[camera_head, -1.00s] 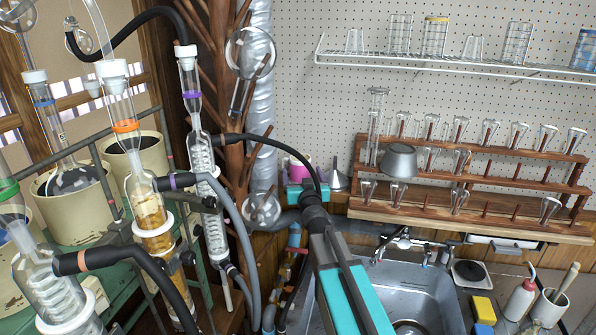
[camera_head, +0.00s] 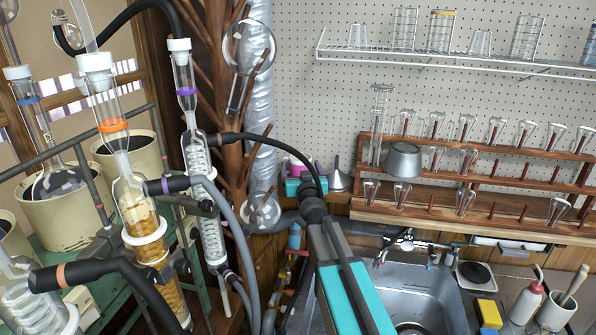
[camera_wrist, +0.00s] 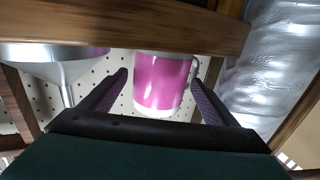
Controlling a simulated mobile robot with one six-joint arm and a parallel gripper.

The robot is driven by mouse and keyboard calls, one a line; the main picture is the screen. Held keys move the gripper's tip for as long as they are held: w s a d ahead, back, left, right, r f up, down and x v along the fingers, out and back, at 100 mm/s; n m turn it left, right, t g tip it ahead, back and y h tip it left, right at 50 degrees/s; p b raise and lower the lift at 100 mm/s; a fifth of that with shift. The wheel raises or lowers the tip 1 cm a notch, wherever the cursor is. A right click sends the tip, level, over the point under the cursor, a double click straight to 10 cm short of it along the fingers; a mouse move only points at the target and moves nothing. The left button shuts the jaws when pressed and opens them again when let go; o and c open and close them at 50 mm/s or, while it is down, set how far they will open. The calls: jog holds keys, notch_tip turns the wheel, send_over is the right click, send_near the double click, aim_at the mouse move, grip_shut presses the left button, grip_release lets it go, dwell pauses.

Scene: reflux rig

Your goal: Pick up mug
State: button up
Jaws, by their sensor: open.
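The mug is pink with white edges and stands on a wooden ledge beside the metal funnel. In the wrist view the mug (camera_wrist: 162,82) is seen upside down, between my gripper's two fingers, with a gap on each side. Its white handle shows on its right side there. In the head view the mug (camera_head: 299,166) is small and partly hidden behind my gripper (camera_head: 301,172). My gripper, also in the wrist view (camera_wrist: 160,88), is open and empty, with purple fingers pointing at the mug. I cannot tell how deep the mug sits between the fingers.
The metal funnel (camera_head: 339,180) stands close to the right of my gripper. The wooden ledge (camera_wrist: 120,25) crosses the wrist view. A silver duct (camera_head: 257,95) and glassware on a wooden trunk are at left. The sink (camera_head: 420,295) and glass rack (camera_head: 475,205) are at right.

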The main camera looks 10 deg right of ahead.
jog(key=c, duration=1.4)
jog(key=shift+o, duration=0.2)
jog(key=shift+r, duration=0.15)
notch_tip(320, 180, up, 10)
jog(key=p, duration=1)
